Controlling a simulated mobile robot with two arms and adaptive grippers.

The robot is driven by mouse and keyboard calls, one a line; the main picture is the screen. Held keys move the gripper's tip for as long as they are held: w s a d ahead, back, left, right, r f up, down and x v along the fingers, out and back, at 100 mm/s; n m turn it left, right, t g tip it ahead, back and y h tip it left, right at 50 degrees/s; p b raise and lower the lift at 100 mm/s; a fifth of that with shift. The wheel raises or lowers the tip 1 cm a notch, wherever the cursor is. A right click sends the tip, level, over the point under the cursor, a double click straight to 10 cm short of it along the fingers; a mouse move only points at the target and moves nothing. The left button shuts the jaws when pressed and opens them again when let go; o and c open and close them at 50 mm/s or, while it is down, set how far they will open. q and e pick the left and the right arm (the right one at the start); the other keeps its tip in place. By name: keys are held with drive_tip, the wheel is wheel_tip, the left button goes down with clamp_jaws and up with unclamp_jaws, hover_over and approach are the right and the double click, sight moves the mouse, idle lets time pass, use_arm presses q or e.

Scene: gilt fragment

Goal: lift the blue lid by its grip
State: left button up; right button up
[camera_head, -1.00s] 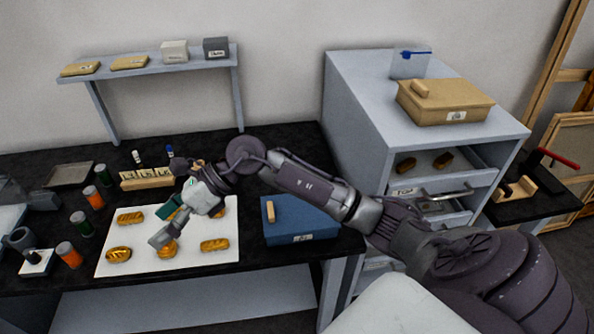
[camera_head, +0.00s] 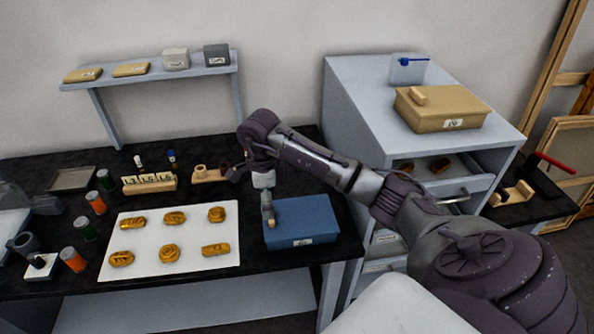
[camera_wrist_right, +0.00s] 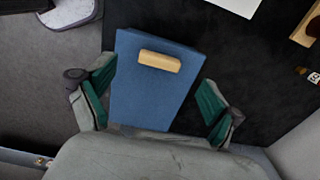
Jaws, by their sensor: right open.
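The blue lid (camera_head: 308,222) tops a box at the front right of the black table. Its pale wooden grip lies near the lid's left end and is mostly hidden behind my right gripper (camera_head: 268,213) in the head view. In the right wrist view the blue lid (camera_wrist_right: 150,100) shows between the two green-padded fingers of my right gripper (camera_wrist_right: 157,80). The wooden grip (camera_wrist_right: 160,61) lies across the lid, between the fingers and slightly beyond them, with clear gaps on both sides. The right gripper is open and empty. My left gripper is out of view.
A white sheet (camera_head: 190,262) with several golden pieces lies left of the lid. A small wooden holder (camera_head: 208,175) stands behind it. The grey drawer cabinet (camera_head: 350,95), carrying a tan box (camera_head: 440,108), rises to the right. Jars stand at the left.

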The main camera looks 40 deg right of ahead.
wheel_tip(320, 180, down, 5)
drive_tip(key=p, duration=0.2)
drive_tip(key=shift+r+p, duration=0.15)
drive_tip(key=shift+p, duration=0.2)
drive_tip(key=shift+w+f, duration=0.1)
drive_tip(key=shift+f, duration=0.45)
drive_tip(key=c, duration=1.3)
drive_tip(key=shift+o, duration=0.2)
drive_tip(key=shift+r, duration=0.1)
